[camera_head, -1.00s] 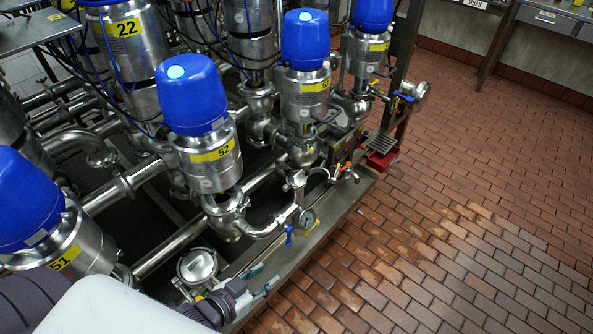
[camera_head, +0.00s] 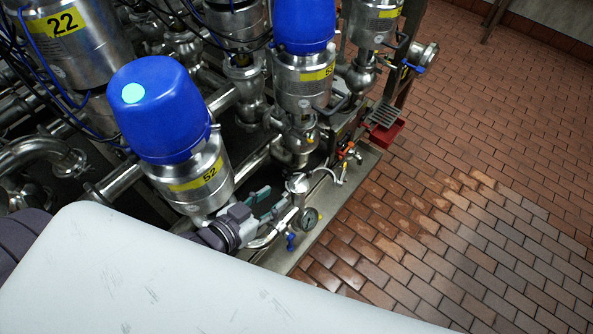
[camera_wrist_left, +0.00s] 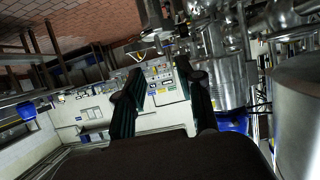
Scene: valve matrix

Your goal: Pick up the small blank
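A small round metal cap, which looks like the small blank (camera_head: 298,183), sits on the pipework near the skid's front edge in the head view. I cannot tell the exact gap between fingers and cap. My right gripper is in neither view.
The valve labelled 52 (camera_head: 168,135) with a blue head stands close behind my left gripper. Brown tiled floor (camera_head: 460,190) lies open to the right.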

